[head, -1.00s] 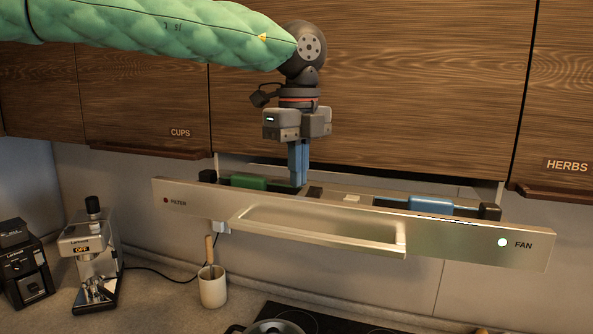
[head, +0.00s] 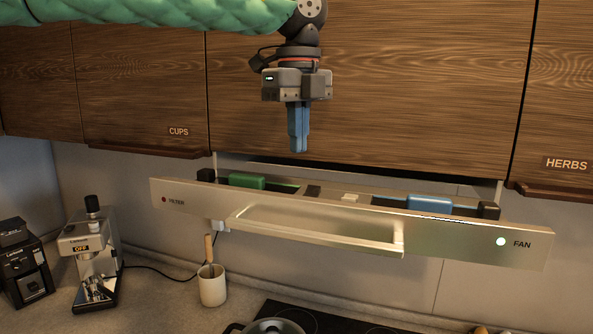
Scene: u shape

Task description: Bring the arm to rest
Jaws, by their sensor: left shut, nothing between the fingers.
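My left arm, in a green quilted sleeve (head: 150,14), comes in from the upper left in the head view. My left gripper (head: 298,148) points straight down with its blue fingers shut and nothing between them. It hangs in front of the wooden cabinet, above the pulled-out range hood drawer (head: 330,225) and apart from it. My right gripper is not in view.
The hood drawer holds a green block (head: 247,181) and a blue block (head: 430,203). Wooden cabinets marked CUPS (head: 179,131) and HERBS (head: 567,164) are behind. Below are an espresso machine (head: 92,250), a utensil cup (head: 212,287) and a pan (head: 272,327) on the stove.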

